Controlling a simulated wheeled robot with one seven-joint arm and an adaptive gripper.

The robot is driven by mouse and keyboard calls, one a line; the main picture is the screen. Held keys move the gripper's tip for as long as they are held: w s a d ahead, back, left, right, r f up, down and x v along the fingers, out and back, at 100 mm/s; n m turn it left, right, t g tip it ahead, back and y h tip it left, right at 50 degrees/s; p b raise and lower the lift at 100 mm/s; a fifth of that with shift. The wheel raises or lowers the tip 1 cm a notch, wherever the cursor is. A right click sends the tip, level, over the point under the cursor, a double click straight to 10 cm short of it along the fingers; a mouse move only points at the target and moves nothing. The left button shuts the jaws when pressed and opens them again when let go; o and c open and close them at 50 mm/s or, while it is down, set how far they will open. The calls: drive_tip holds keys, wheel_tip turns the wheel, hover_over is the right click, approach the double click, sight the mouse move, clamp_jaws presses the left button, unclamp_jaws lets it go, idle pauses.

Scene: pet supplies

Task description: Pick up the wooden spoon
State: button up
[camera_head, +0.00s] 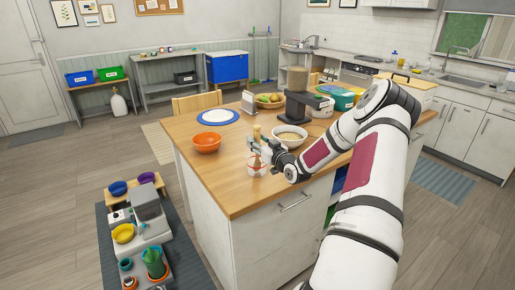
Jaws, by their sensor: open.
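I cannot make out the wooden spoon for certain. A small tan upright shape (257,132) shows just behind my gripper, too small to identify. My gripper (257,151) is open over the front part of the wooden island top (225,189). A small whitish cup-like thing (257,169) with reddish-brown parts is at or just below the fingertips. I cannot tell whether they touch it. My gripper and wrist hide part of this area.
An orange bowl (206,142) stands left of my gripper. A pale bowl with grainy contents (290,136) is to the right, before a dark appliance (297,107). A blue-rimmed plate (217,117) lies farther back. The island's front left is clear.

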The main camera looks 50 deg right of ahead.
drive_tip(key=shift+w, duration=0.3)
clamp_jaws()
drive_tip(key=shift+r, duration=0.1)
